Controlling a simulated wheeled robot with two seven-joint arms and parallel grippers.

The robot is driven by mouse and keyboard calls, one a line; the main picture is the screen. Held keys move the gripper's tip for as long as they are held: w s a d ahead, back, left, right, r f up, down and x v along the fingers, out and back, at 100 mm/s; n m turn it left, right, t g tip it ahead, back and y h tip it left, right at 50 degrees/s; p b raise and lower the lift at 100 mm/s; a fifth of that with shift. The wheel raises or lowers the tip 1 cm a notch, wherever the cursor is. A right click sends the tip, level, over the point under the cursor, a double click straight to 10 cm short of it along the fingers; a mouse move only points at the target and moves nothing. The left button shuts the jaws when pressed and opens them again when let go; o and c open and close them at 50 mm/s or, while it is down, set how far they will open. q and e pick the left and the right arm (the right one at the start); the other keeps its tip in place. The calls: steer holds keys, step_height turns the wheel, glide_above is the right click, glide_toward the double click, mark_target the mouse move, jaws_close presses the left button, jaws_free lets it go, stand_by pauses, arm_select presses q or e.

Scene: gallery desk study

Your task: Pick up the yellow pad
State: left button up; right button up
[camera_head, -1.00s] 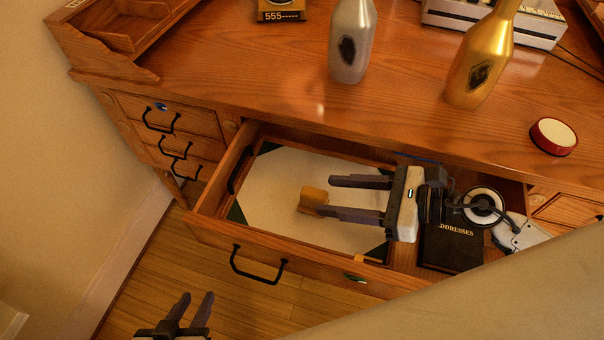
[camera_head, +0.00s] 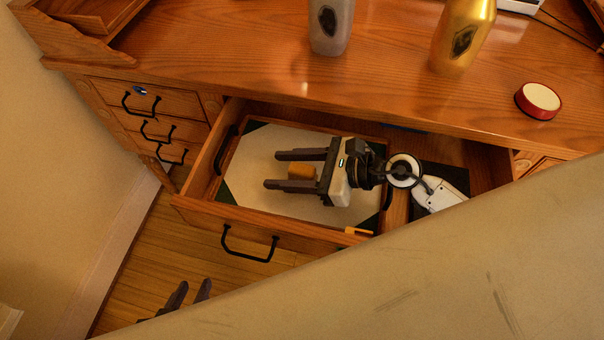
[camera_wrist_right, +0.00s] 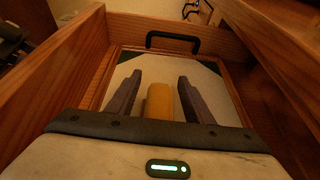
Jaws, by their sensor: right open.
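The yellow pad (camera_head: 301,172) is a small orange-yellow block on the pale, dark-cornered blotter (camera_head: 253,178) in the open drawer. My right gripper (camera_head: 276,170) is open over the blotter, its two fingers on either side of the pad. In the right wrist view the pad (camera_wrist_right: 160,102) stands between the two fingers (camera_wrist_right: 158,98), with a gap on each side; its near end is hidden by the gripper body. My left gripper (camera_head: 190,292) is at the lower left above the floor, apart from the drawer, its fingers spread.
The drawer front (camera_head: 285,228) with its black handle, and the drawer's side walls, surround the right gripper. A dark book (camera_head: 440,176) lies in the drawer's right part. On the desktop stand a silver bottle (camera_head: 330,25), a gold bottle (camera_head: 463,38) and a red-rimmed round tin (camera_head: 538,100).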

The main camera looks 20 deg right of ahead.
steer(key=shift+w+a+f, duration=0.15)
steer(key=c, duration=1.1)
